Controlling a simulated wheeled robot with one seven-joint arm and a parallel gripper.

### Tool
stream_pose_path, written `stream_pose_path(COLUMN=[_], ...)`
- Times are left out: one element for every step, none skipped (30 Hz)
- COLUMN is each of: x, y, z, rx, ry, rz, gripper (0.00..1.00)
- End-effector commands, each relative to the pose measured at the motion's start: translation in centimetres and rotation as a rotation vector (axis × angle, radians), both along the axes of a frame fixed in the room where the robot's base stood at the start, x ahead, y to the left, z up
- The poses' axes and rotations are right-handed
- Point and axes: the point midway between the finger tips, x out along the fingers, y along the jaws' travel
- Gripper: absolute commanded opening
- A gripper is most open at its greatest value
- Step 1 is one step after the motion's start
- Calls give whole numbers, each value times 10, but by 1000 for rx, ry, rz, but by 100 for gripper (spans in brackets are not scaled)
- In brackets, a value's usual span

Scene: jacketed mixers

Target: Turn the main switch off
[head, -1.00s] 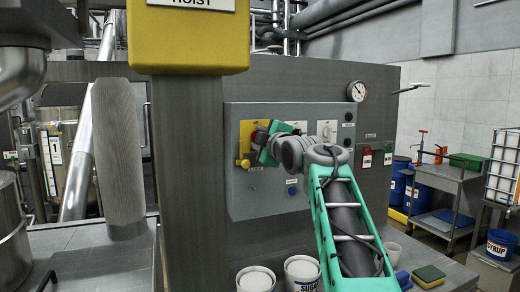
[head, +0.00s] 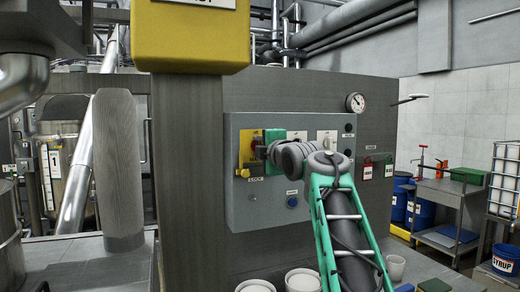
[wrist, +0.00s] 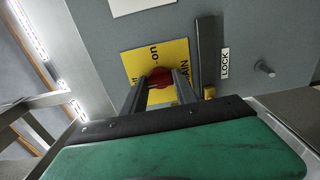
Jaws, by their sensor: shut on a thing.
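The main switch is a red knob (wrist: 160,77) on a yellow plate with "on" and "MAIN" lettering; the knob also shows in the head view (head: 257,145). The yellow plate (head: 246,150) is at the left of the grey control panel (head: 230,205). My gripper (wrist: 162,86) is shut on the red knob, one finger on each side. Its green body (head: 275,137) stands roughly upright in front of the panel and hides part of the plate. The fingers cover part of the lettering, so I cannot read the knob's setting.
A dark bar with a yellow end (wrist: 209,92) is beside the switch, near a LOCK label (wrist: 225,64). A white knob (head: 327,137) and a blue button (head: 292,201) are to the right. A yellow hoist box (head: 190,40) hangs above left. White tubs (head: 302,280) stand below.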

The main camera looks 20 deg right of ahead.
Motion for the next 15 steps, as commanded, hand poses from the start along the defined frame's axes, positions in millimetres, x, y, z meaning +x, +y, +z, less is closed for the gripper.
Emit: stream_pose_path(x=[0, 0, 0, 0, 0, 0, 0, 0, 0, 0, 0, 0, 0, 0, 0], y=[0, 0, 0, 0, 0, 0, 0, 0, 0, 0, 0, 0, 0, 0, 0], z=[-1, -1, -1, -1, -1, -1, -1, -1, -1, -1, -1, -1, -1, -1, 0], rx=[-1, -1, -1, -1, 0, 0, 0, 0, 0, 0, 0, 0, 0, 1, 1], ry=[2, 2, 2, 2, 2, 2, 2, 2, 1, 1, 1, 1, 1, 1, 0], rz=[1, 1, 1, 1, 1, 1, 1, 1, 1, 1, 1, 0, 0, 0, 0], gripper=[0, 0, 0, 0, 0, 38, 40, 43, 46, 48, 51, 54, 56, 56, 56])
